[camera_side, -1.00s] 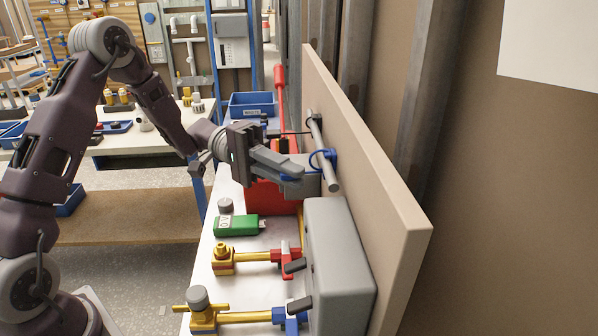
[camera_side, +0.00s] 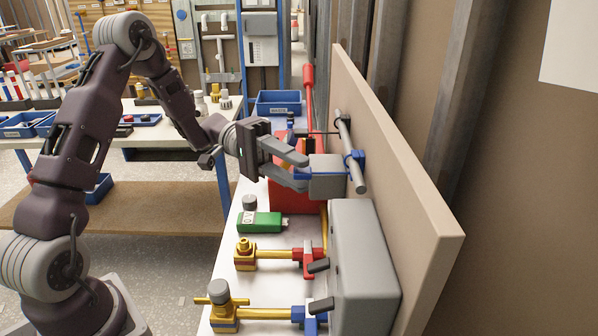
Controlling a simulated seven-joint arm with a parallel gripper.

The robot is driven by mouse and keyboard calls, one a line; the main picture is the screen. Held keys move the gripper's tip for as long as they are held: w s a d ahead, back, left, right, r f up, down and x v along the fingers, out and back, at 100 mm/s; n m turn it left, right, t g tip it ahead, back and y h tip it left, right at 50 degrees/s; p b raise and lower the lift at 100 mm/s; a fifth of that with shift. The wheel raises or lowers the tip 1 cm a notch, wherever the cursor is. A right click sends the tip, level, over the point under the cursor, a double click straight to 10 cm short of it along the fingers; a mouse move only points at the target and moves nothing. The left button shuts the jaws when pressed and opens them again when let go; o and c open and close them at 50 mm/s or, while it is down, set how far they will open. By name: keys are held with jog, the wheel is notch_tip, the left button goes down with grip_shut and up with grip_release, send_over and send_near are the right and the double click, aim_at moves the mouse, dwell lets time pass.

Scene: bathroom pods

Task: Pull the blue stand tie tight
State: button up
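The blue stand tie (camera_side: 354,160) is a small, close loop around the grey pipe on the upright board. Its blue tail (camera_side: 304,175) runs left in front of a grey block, down beside my gripper's lower finger. My gripper (camera_side: 308,168) is left of the pipe, by the left side of the grey block (camera_side: 327,180). Its two fingers stand apart, with a gap between them. I see nothing clamped between them, though the fingertips partly overlap the block and tail. The grey pipe (camera_side: 346,140) slants along the board.
A black tie (camera_side: 343,118) sits farther up the pipe. A red container (camera_side: 285,195) stands below my gripper. A green device (camera_side: 260,222), yellow valves (camera_side: 246,255) and a grey box (camera_side: 362,265) are nearer. The beige board (camera_side: 400,170) bounds the right side.

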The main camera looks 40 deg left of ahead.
jog(key=a, duration=0.5)
jog(key=shift+a, duration=0.4)
jog(key=s+d+r+m+g+y, duration=0.1)
jog(key=s+d+g+y, duration=0.1)
jog(key=s+d+y, duration=0.3)
jog(key=s+d+g+y, duration=0.1)
jog(key=s+d+y, duration=0.1)
jog(key=s+y, duration=0.35)
jog(key=s+a+r+n+t+y, duration=0.1)
jog(key=s+a+t+y, duration=0.4)
jog(key=s, duration=0.6)
jog(key=t+y, duration=0.2)
jog(key=t, duration=0.1)
jog(key=shift+a+t, duration=0.25)
jog(key=shift+t, duration=0.05)
jog(key=shift+y, duration=0.25)
